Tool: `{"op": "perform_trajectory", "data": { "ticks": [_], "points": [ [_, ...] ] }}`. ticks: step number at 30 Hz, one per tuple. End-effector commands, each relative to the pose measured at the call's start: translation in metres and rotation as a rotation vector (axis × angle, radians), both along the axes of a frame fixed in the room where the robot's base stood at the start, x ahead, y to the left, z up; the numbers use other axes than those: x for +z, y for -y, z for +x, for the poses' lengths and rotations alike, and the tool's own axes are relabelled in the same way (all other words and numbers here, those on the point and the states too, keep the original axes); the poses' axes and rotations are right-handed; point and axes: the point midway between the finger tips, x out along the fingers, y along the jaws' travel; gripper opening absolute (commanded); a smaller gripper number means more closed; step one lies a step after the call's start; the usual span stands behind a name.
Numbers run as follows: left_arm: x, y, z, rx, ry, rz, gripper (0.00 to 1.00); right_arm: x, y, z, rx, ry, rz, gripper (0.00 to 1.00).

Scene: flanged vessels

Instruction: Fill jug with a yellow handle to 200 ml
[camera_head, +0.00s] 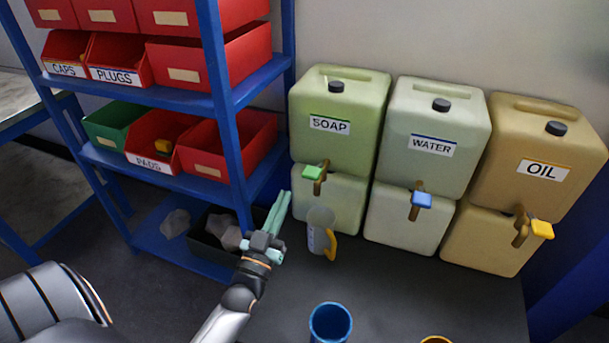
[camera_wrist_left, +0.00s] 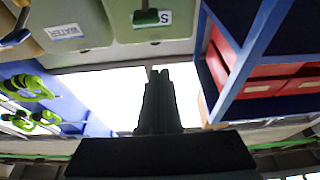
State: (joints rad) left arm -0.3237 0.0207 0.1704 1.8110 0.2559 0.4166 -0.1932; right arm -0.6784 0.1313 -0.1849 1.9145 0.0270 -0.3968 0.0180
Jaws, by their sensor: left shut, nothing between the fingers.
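A clear jug with a yellow handle (camera_head: 319,230) stands upright on the dark surface in the head view, in front of the soap container and below its green-handled tap (camera_head: 313,172). Any liquid in it is too small to tell. My left gripper (camera_head: 281,203) is just left of the jug, apart from its handle, with its fingers shut and empty. In the left wrist view the shut fingers (camera_wrist_left: 158,85) point toward the soap tap (camera_wrist_left: 147,17); the jug does not show there. The water container (camera_head: 433,130) has a blue-handled tap (camera_head: 421,200). My right gripper is not in view.
The oil container (camera_head: 535,140) with a yellow-handled tap (camera_head: 541,229) stands at right. A blue cup (camera_head: 330,323) and an orange-yellow rim (camera_head: 436,340) are at the front. A blue shelf (camera_head: 240,110) with red bins stands close left of my gripper. The surface right of the jug is clear.

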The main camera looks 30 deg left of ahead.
Motion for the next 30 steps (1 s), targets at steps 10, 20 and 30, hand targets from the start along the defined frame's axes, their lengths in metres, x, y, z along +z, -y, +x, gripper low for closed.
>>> {"op": "perform_trajectory", "data": {
  "ticks": [10,20,30],
  "points": [
    [0.004,-0.001,0.009,-0.002,0.004,0.001,0.00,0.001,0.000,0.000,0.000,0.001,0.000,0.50],
    [0.026,-0.015,0.065,-0.003,0.007,0.000,0.00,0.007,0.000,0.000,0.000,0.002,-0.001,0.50],
    [0.005,-0.022,0.093,-0.003,-0.001,0.000,0.00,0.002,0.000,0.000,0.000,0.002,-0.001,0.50]
  ]
}}
